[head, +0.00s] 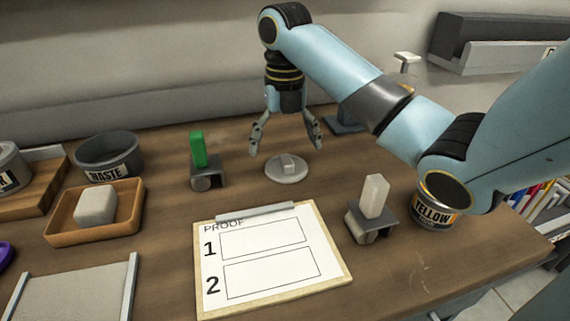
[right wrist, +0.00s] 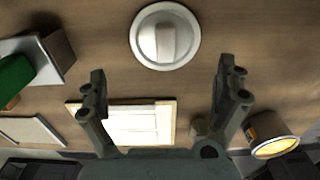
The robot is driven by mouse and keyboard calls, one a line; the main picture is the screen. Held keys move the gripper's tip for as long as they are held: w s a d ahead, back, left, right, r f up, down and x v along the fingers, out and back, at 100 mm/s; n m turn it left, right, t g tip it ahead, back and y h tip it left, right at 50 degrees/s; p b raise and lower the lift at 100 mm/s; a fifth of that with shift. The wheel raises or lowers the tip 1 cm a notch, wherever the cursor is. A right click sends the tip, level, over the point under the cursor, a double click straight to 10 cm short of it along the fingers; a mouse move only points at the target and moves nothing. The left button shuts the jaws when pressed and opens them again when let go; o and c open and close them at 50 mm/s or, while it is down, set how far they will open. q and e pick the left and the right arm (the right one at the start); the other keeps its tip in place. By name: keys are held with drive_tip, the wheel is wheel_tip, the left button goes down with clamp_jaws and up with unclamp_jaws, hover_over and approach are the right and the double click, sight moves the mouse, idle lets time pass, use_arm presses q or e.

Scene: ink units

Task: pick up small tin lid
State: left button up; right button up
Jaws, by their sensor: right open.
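The small tin lid (head: 286,170) is a round pale grey disc with a raised block-like grip on top. It lies flat on the wooden table behind the proof board. My right gripper (head: 285,150) points down above and around the lid's place in the head view, its fingers spread and empty. In the right wrist view the lid (right wrist: 165,37) shows whole, beyond the open fingertips of the right gripper (right wrist: 165,85), with nothing touching it. My left gripper is not in view.
A green-handled block (head: 198,150) stands left of the lid. A white-handled block (head: 374,198) and a yellow tin (head: 433,212) stand to the right. The proof clipboard (head: 335,283) lies in front. A waste bowl (head: 109,152) and a wooden tray (head: 131,225) are at left.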

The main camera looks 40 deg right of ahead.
sight(288, 163)
drive_tip(key=f, duration=0.4)
drive_tip(key=shift+s+d+f+p, duration=0.2)
drive_tip(key=shift+d+f+p, duration=0.1)
drive_tip(key=shift+f, duration=0.25)
drive_tip(key=shift+c, duration=0.4)
drive_tip(key=c, duration=1.4)
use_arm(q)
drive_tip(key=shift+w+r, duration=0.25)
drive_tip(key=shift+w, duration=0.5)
use_arm(e)
drive_tip(key=shift+s, duration=0.1)
drive_tip(key=shift+c, duration=1.1)
drive_tip(key=shift+f, duration=0.1)
